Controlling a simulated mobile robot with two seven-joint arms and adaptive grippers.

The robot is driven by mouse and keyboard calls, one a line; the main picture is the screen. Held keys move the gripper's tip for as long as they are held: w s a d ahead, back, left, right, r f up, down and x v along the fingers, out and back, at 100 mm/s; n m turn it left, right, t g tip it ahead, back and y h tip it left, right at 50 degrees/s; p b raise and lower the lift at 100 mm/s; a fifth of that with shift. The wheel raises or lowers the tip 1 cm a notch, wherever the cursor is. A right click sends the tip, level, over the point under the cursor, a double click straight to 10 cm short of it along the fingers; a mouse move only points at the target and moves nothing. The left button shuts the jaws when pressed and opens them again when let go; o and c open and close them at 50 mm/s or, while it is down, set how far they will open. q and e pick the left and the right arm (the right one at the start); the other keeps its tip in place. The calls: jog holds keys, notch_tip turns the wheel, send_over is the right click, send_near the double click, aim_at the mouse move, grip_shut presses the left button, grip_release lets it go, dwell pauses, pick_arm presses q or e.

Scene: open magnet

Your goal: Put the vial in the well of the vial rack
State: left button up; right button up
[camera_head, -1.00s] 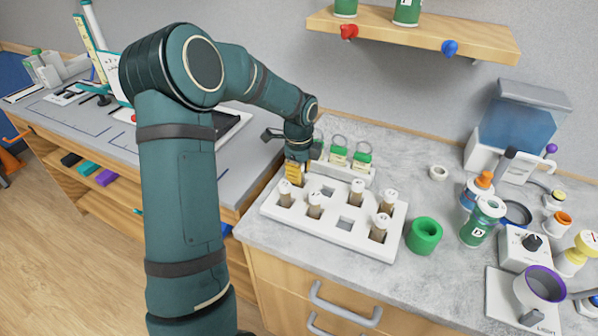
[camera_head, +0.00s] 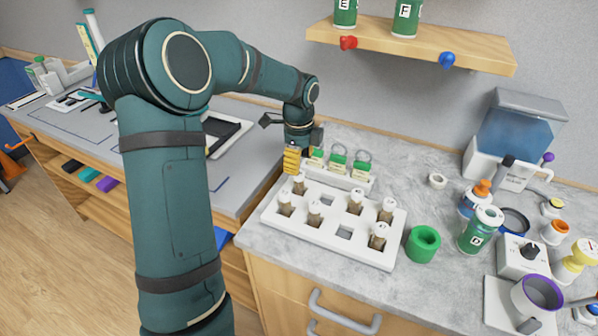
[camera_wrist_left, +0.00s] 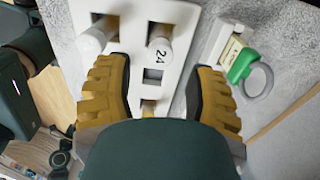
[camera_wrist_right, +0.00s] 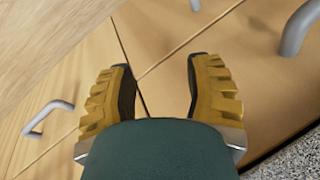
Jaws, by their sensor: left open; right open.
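The white vial rack (camera_head: 330,232) stands on the counter with several white-capped vials upright in its wells. A vial (camera_head: 298,184) stands at its back left corner, just below my left gripper (camera_head: 291,160). In the left wrist view, a vial marked 24 (camera_wrist_left: 160,50) stands in the rack (camera_wrist_left: 185,15), ahead of my open left fingers (camera_wrist_left: 158,88) and apart from them. Another vial (camera_wrist_left: 95,38) stands to its left. An empty well (camera_wrist_left: 152,75) shows between the fingers. In the head view, a front well (camera_head: 344,232) is empty. My right gripper (camera_wrist_right: 160,85) is open and empty before wooden drawer fronts.
A small white holder (camera_head: 345,178) with green-topped items stands close behind the rack. A green ring-shaped holder (camera_head: 423,244) is at its right. Bottles and devices crowd the counter's right side. A shelf (camera_head: 420,42) hangs above. Metal drawer handles (camera_wrist_right: 298,28) lie near my right gripper.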

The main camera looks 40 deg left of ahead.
pick_arm(q)
notch_tip(320, 180, up, 5)
jog(key=shift+p, duration=0.35)
jog(key=shift+f, duration=0.1)
dwell(0.4)
